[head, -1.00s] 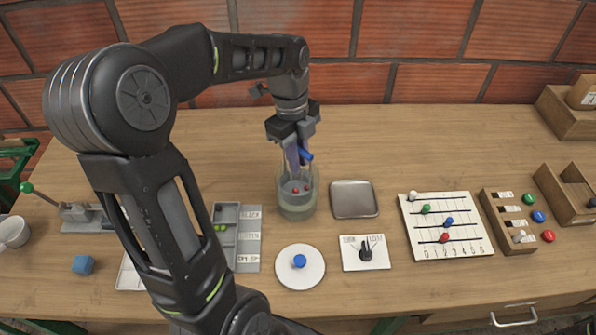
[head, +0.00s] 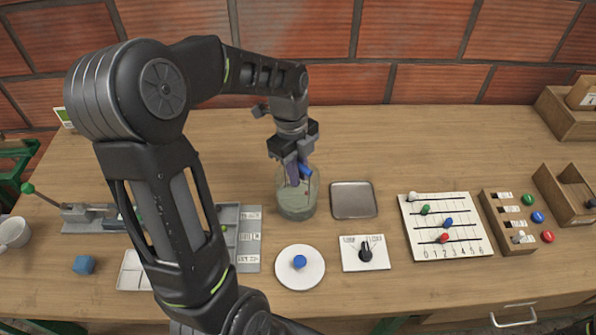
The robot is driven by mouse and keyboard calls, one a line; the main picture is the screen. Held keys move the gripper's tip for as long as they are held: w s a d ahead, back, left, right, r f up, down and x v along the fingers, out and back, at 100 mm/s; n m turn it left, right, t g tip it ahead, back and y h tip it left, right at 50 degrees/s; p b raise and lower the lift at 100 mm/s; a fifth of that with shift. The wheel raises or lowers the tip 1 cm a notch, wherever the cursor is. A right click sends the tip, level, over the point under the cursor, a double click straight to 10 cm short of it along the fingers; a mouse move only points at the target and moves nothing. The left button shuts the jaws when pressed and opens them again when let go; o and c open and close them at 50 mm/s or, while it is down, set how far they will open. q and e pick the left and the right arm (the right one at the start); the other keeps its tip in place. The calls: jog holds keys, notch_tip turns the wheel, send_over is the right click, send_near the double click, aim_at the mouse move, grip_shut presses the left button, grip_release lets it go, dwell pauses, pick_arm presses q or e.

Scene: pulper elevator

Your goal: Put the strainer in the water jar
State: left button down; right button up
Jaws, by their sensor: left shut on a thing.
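The water jar (head: 298,208) is a clear glass vessel with cloudy greenish water, upright on the table at the middle of the head view. My left gripper (head: 297,172) points down at the jar's mouth, its fingertips inside or just at the rim. It is shut on a small blue piece (head: 306,171), which looks like the strainer's handle. The rest of the strainer is hidden by the fingers and glass, so I cannot tell how deep it sits. My right gripper is out of view.
A grey metal tray (head: 354,200) lies right of the jar. A white disc with a blue knob (head: 300,261) and a dial plate (head: 351,262) lie in front. A bead board (head: 445,247) is further right. A grey compartment tray (head: 247,246) is partly behind my arm.

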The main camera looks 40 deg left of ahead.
pick_arm(q)
jog(key=shift+f, duration=0.15)
jog(key=c, duration=1.4)
grip_release()
jog(key=shift+c, duration=0.2)
jog(key=r, duration=0.4)
jog(key=a+r, duration=0.1)
jog(key=r, duration=0.7)
jog(key=shift+a+r+b, duration=0.15)
jog(key=shift+a+b, duration=0.1)
jog(key=shift+b, duration=0.1)
